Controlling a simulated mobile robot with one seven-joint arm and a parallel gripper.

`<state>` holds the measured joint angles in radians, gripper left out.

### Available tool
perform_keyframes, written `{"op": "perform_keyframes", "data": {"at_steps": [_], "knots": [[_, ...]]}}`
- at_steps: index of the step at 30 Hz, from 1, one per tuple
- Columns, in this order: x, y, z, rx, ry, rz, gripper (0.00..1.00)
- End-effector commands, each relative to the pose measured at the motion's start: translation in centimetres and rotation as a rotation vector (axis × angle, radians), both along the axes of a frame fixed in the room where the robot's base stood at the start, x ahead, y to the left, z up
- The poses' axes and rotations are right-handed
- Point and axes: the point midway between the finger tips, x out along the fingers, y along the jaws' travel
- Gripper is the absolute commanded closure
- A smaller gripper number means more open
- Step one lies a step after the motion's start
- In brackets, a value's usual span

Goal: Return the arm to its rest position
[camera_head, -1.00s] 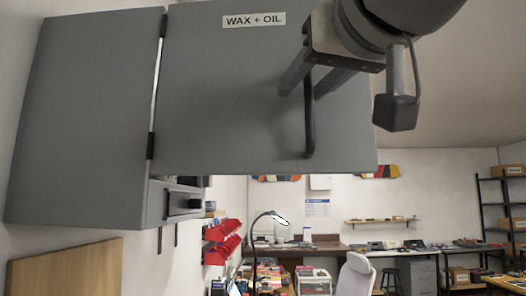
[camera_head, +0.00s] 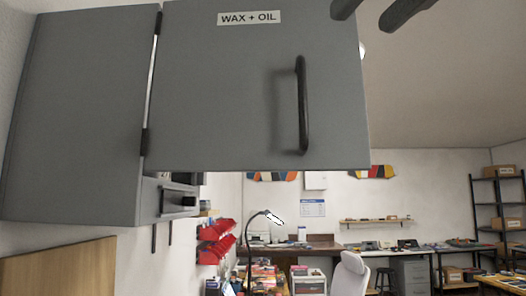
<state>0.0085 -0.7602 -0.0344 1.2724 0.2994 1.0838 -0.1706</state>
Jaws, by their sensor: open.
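My gripper (camera_head: 372,12) shows only at the top edge, right of the middle. Its two dark fingers are apart and empty, and the rest of it is out of frame. The grey cabinet door (camera_head: 220,95) labelled "WAX + OIL" stands swung out from the cabinet body (camera_head: 75,115). Its dark vertical handle (camera_head: 303,105) is free, below and to the left of my fingers.
Below the door are red bins (camera_head: 215,240) on the wall and a desk lamp (camera_head: 262,215). A white chair (camera_head: 350,272) and benches stand farther off. A black shelf rack (camera_head: 497,215) is at the far right. The air right of the door is clear.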

Motion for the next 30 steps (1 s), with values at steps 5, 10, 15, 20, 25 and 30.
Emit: {"op": "perform_keyframes", "data": {"at_steps": [5,10,15,20,25,30], "knots": [[-1.8,-0.4,0.0,0.000,-0.001,0.000,0.55],[-2.1,-0.5,0.0,0.000,-0.001,-0.001,0.55],[-2.1,-0.5,0.0,0.000,-0.001,-0.001,0.55],[-2.0,-0.5,0.0,0.000,-0.001,0.000,0.55],[-1.5,-0.5,-0.4,0.001,0.014,-0.003,0.55],[2.8,-0.9,-4.8,0.007,0.135,-0.025,0.55]]}}
